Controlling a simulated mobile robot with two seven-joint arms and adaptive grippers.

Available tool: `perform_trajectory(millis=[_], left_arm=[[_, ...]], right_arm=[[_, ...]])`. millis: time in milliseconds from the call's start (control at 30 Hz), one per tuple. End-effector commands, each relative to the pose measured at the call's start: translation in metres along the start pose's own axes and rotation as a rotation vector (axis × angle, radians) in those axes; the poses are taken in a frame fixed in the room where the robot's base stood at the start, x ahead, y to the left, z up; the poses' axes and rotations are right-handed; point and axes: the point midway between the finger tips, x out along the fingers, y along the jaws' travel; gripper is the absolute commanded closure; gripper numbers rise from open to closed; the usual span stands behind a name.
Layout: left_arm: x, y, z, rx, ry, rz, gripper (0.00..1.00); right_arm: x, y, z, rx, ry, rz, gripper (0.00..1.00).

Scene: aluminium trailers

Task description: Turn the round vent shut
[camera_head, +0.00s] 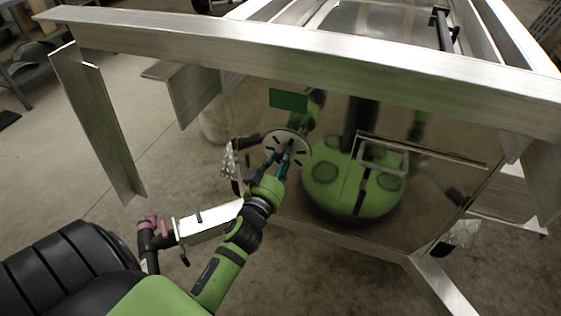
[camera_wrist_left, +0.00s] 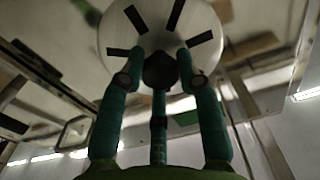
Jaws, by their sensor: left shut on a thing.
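The round vent (camera_head: 296,146) is a silver disc with dark radial slots on a shiny, mirror-like panel (camera_head: 318,217). In the left wrist view the vent (camera_wrist_left: 200,22) fills the top middle, with several dark slots and a dark knob (camera_wrist_left: 159,70) at its centre. My left gripper (camera_head: 283,150) reaches it from below. In the wrist view the green fingers of my left gripper (camera_wrist_left: 160,75) are closed in around the knob. Slots behind the fingers are partly hidden. My right gripper does not show apart from reflections.
A thick aluminium beam (camera_head: 300,58) crosses above the panel. A rectangular handle frame (camera_head: 383,153) sits on the panel to the right of the vent. A green plate (camera_head: 289,100) is above the vent. An angled metal post (camera_head: 98,120) stands at left, with open floor around it.

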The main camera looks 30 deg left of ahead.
Motion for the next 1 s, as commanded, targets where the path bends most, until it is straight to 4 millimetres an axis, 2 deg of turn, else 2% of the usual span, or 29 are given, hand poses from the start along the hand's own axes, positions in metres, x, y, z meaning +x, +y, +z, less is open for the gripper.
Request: perform_trajectory(millis=[467,1000], left_arm=[[-0.001,0.0,0.004,0.102,-0.012,-0.002,0.99],[-0.001,-0.002,0.005,0.54,-0.015,0.0,0.99]], right_arm=[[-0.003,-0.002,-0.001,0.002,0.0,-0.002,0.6],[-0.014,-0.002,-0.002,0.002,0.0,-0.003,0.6]])
